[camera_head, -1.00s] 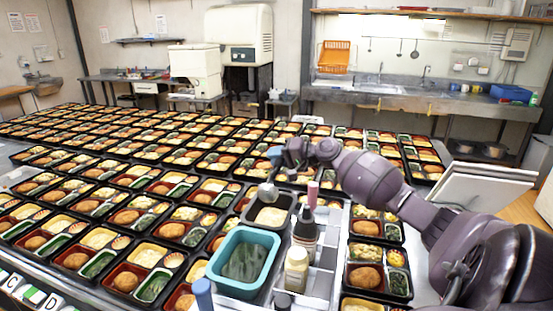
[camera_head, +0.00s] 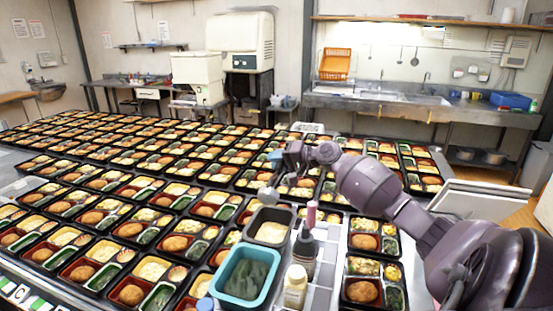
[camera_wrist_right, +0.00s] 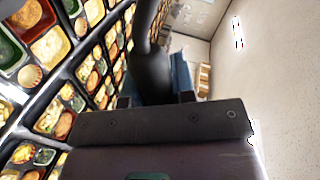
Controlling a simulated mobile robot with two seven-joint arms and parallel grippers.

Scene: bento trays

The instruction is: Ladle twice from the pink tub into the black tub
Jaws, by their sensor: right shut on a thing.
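A dark grey-black tub (camera_head: 290,239) with pale contents stands on the counter. A teal tub (camera_head: 268,287) with dark green contents stands just in front of it. I see no pink tub. My right gripper (camera_head: 282,158) is above and behind the black tub, shut on what looks like the ladle. A small grey ladle bowl (camera_head: 268,195) hangs below the gripper, apart from the black tub's rim; its contents cannot be made out. In the right wrist view a dark rounded shaft (camera_wrist_right: 152,70) stands beyond the gripper. My left gripper is not in view.
A dark bottle with a pink top (camera_head: 311,218) and a cream bottle (camera_head: 295,288) stand right of the tubs. Many filled bento trays (camera_head: 130,232) cover the counter to the left and behind. More trays (camera_head: 372,270) lie to the right, under my arm.

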